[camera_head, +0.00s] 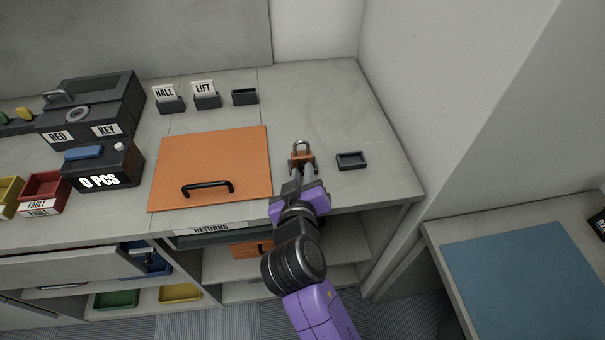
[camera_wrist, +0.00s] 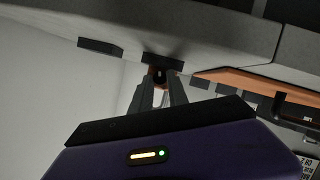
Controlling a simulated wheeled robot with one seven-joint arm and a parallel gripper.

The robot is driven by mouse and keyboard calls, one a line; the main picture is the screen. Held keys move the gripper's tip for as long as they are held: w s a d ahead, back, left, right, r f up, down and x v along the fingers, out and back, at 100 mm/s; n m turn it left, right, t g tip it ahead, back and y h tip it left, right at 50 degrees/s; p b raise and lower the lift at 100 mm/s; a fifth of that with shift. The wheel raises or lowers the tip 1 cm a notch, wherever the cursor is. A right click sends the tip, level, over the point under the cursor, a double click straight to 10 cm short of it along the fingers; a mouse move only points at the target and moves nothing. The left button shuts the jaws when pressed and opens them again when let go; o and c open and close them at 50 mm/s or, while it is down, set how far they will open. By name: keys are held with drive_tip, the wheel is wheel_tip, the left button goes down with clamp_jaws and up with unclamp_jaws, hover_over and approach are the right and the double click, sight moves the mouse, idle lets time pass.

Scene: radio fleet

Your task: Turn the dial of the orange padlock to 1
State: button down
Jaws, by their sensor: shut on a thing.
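The orange padlock (camera_head: 297,153) stands on the grey counter, to the right of the orange panel, with its metal shackle upward. My gripper (camera_head: 302,168) reaches it from the front and is shut on its near side, where the dial would be. The fingers cover most of the front, so the dial and its number cannot be read. In the wrist view the padlock (camera_wrist: 154,71) shows as a small orange patch with a dark round part between the fingertips (camera_wrist: 158,88).
A small dark tray (camera_head: 351,166) lies just right of the padlock. The orange panel with a black handle (camera_head: 256,165) lies to the left. HALL and LIFT card holders (camera_head: 206,101) and an empty holder (camera_head: 244,97) stand behind. The counter at the back right is clear.

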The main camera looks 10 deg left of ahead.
drive_tip(key=c, duration=1.3)
unclamp_jaws()
drive_tip(key=shift+b+v, duration=0.5)
drive_tip(key=shift+v, duration=3.4)
